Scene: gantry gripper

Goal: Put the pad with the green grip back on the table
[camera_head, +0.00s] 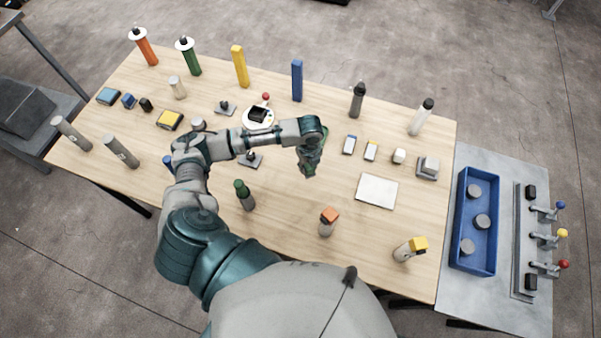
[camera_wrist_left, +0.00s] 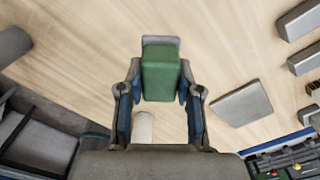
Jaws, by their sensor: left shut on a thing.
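My left gripper (camera_head: 308,166) hangs over the middle of the wooden table in the head view. In the left wrist view its two fingers (camera_wrist_left: 160,95) are shut on the pad's green grip (camera_wrist_left: 161,75). A grey edge of the pad (camera_wrist_left: 161,40) shows beyond the grip. In the head view the held pad is mostly hidden by the gripper and forearm. Bare wood of the table (camera_head: 300,205) shows around and below the gripper. I cannot tell the exact height of the pad above the table. My right gripper is not in view.
A flat white plate (camera_head: 376,190) lies right of the gripper. An orange-topped piece (camera_head: 328,221), a yellow-topped piece (camera_head: 411,248) and a green-topped dark piece (camera_head: 244,195) stand near the front. A blue tray (camera_head: 475,265) with grey discs is at right.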

